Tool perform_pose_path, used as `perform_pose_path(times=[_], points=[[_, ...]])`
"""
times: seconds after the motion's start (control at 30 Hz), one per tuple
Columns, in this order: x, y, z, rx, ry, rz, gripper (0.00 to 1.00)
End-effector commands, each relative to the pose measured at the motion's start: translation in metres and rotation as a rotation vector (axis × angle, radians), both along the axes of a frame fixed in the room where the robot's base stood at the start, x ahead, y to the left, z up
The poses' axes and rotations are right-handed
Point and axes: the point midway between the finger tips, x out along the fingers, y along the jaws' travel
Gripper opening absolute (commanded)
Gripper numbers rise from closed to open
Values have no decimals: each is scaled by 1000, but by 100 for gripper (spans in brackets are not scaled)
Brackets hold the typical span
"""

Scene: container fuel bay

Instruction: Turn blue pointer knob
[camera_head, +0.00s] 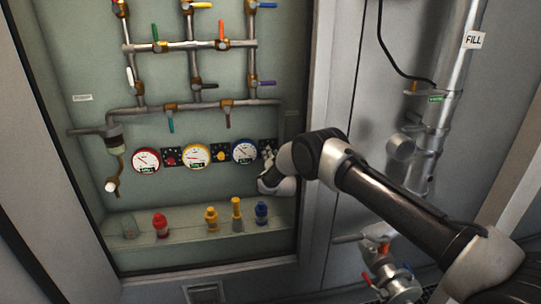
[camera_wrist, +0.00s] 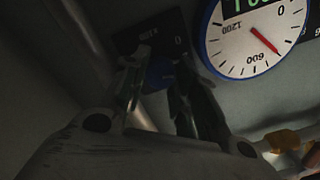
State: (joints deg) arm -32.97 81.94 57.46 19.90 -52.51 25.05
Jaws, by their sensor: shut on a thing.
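The blue pointer knob (camera_wrist: 160,72) shows as a dark blue patch between my fingers in the wrist view, in front of a small black plate (camera_wrist: 127,42) with white marks. My gripper (camera_wrist: 161,66) has one finger on each side of the knob and is shut on it. The fingers and shadow hide most of the knob, so its pointing direction cannot be told. In the head view my gripper (camera_head: 267,168) covers the knob beside the blue-rimmed gauge (camera_head: 244,152). That gauge also shows in the wrist view (camera_wrist: 255,45), its red needle near 600.
A red-rimmed gauge (camera_head: 146,161) and a yellow-rimmed gauge (camera_head: 196,156) sit to the left, with a red knob (camera_head: 171,157) between them. Pipes with coloured valve levers run above. A ledge (camera_head: 185,238) below carries several coloured fittings. The cabinet's right edge is close to my arm.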

Motion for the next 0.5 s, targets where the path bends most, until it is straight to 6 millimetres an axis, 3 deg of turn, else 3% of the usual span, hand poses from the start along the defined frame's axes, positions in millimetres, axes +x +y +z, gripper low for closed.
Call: perform_pose_path(times=[0.5], points=[[0,1,0,469,133,1,4]])
